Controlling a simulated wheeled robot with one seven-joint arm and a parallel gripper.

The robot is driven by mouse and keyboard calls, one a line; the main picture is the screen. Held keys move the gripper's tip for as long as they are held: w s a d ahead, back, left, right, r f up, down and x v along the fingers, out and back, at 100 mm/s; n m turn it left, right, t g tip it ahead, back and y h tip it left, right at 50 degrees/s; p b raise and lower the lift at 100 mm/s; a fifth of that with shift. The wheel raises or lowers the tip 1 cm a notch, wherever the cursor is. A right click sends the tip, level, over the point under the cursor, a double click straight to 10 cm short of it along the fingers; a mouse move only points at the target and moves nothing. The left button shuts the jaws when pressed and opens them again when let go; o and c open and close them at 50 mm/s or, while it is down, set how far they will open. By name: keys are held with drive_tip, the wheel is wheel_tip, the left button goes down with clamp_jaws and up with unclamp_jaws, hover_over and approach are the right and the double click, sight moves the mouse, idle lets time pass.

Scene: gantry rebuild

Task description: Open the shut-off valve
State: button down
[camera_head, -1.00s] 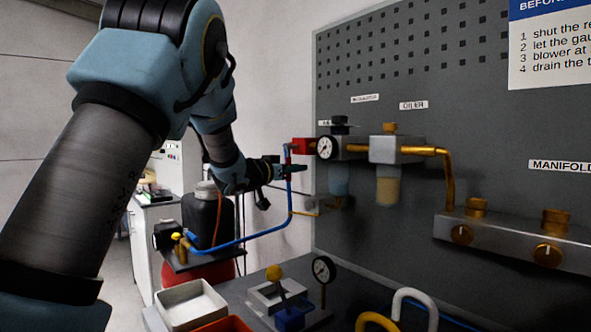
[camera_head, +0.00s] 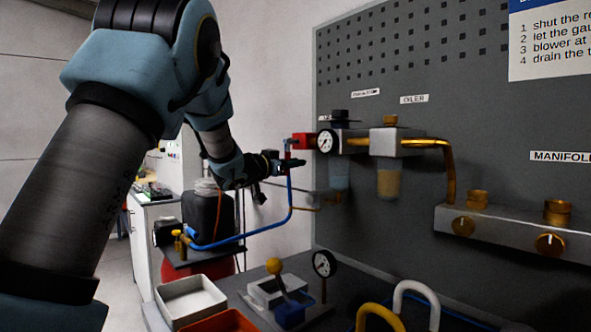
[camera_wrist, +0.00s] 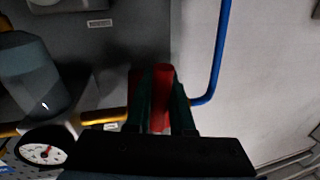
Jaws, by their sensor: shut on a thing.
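The shut-off valve (camera_head: 303,141) is a red block at the left end of the air unit on the grey panel, beside a round gauge. A red lever shows in the wrist view (camera_wrist: 162,88), standing between my fingers. My gripper (camera_head: 293,163) is just below and in front of the red block in the head view. It is shut on the red lever; its dark green fingers (camera_wrist: 160,100) lie on both sides of it. The lower end of the lever and the valve body behind it are mostly hidden by my gripper.
The round gauge (camera_head: 327,141) and the oiler (camera_head: 397,142) are close on the right. A blue hose (camera_head: 288,205) runs just below my gripper to a small compressor (camera_head: 205,213). A white tray (camera_head: 190,300) and a yellow-knobbed lever (camera_head: 274,266) are on the bench below.

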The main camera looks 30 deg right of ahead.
drive_tip(key=shift+w+a+r+m+h+b, duration=0.1)
drive_tip(key=shift+w+r+m+h+b, duration=0.25)
drive_tip(key=shift+m+b, duration=0.7)
drive_tip(key=shift+w+a+r+m+h+b, duration=0.1)
drive_tip(key=shift+w+m+b, duration=0.45)
drive_tip(key=shift+m+b, duration=0.45)
drive_tip(key=shift+w+a+r+m+h+b, duration=0.1)
drive_tip(key=shift+w+r+m+h+b, duration=0.25)
drive_tip(key=shift+m+b, duration=0.7)
drive_tip(key=shift+w, duration=0.15)
drive_tip(key=c, duration=0.8)
unclamp_jaws()
drive_tip(key=shift+a+f, duration=0.1)
drive_tip(key=b+v, duration=0.2)
drive_tip(key=v, duration=0.8)
drive_tip(key=shift+a, duration=0.3)
